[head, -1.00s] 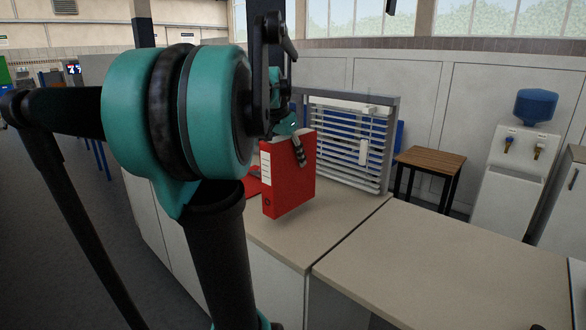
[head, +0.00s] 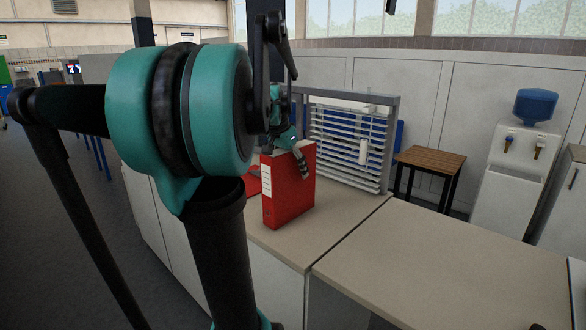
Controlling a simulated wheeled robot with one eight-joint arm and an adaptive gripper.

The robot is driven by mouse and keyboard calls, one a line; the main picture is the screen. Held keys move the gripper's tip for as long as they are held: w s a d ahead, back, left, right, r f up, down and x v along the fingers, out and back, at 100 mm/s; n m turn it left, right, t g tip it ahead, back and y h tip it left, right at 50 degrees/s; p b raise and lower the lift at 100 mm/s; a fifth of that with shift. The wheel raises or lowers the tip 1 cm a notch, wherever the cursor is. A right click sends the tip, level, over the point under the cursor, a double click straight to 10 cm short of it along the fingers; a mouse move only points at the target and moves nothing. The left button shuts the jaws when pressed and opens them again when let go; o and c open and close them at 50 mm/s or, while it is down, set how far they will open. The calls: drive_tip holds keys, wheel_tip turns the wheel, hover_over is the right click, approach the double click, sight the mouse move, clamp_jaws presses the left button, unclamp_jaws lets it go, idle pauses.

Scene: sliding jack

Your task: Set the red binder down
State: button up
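The red binder (head: 290,193) stands upright at the left end of the beige counter (head: 345,222), with its labelled spine toward the left. Its lower edge looks to be at or very near the counter top; I cannot tell for sure that it touches. My gripper (head: 301,157) is at the binder's top, with one dark striped finger against the right-hand cover. The other finger is hidden behind the binder. The gripper appears shut on the binder.
Another red thing (head: 253,181) lies behind the binder, partly hidden. A grey-framed slatted panel (head: 345,145) stands at the counter's back, near the binder. The counter's right part (head: 450,260) is clear. A wooden stool (head: 430,160) and water dispenser (head: 520,165) stand beyond.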

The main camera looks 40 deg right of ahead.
sight(283, 150)
drive_tip(key=shift+r, duration=0.1)
drive_tip(key=v, duration=1.2)
drive_tip(key=shift+r, duration=0.1)
